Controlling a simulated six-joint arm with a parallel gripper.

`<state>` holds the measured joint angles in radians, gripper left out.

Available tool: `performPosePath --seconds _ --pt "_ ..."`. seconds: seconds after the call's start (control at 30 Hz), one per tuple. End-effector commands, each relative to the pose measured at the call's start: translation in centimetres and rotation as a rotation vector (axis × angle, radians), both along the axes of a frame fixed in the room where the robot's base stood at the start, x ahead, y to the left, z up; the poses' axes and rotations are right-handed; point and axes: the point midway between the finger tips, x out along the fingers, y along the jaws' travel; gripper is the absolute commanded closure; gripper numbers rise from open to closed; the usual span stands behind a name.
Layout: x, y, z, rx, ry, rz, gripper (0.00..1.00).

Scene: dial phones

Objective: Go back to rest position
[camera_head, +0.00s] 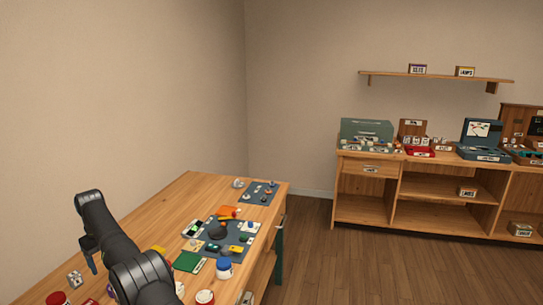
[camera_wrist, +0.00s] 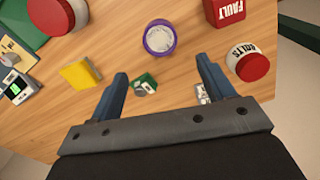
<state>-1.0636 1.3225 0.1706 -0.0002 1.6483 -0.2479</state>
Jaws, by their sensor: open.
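My gripper (camera_wrist: 163,92) is open in the wrist view, with two dark blue fingers apart and nothing held between them. It hangs above the wooden table (camera_wrist: 128,50). A small green part (camera_wrist: 144,84) lies on the table near the left finger, and a small silvery part (camera_wrist: 203,94) shows partly behind the right finger. In the head view my gripper (camera_head: 90,262) points down over the left part of the table (camera_head: 165,215), and its fingers are too small there to tell apart.
In the wrist view a purple-rimmed cup (camera_wrist: 160,38), a red FAULT box (camera_wrist: 224,10), a BOLTS jar (camera_wrist: 248,62) and a yellow block (camera_wrist: 81,73) stand close by. Dark mats (camera_head: 238,244) with parts lie right of my arm. A shelf unit (camera_head: 425,190) stands at the far right.

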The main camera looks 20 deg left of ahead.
Motion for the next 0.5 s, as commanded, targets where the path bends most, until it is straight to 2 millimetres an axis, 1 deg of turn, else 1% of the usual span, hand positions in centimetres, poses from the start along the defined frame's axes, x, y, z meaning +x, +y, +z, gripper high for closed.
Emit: performPosePath --seconds 0.03,0.1,0.13,0.37,0.5 --pt "0.0 0.1 0.9 0.004 -0.002 0.000 0.25" --pt "0.0 0.0 1.9 0.004 -0.002 0.000 0.25" --pt "0.0 0.0 0.9 -0.003 0.002 0.000 0.25" --pt "0.0 -0.1 -3.1 -0.003 0.002 0.000 0.25" --pt "-0.1 -0.1 -5.9 -0.003 0.002 0.000 0.25"
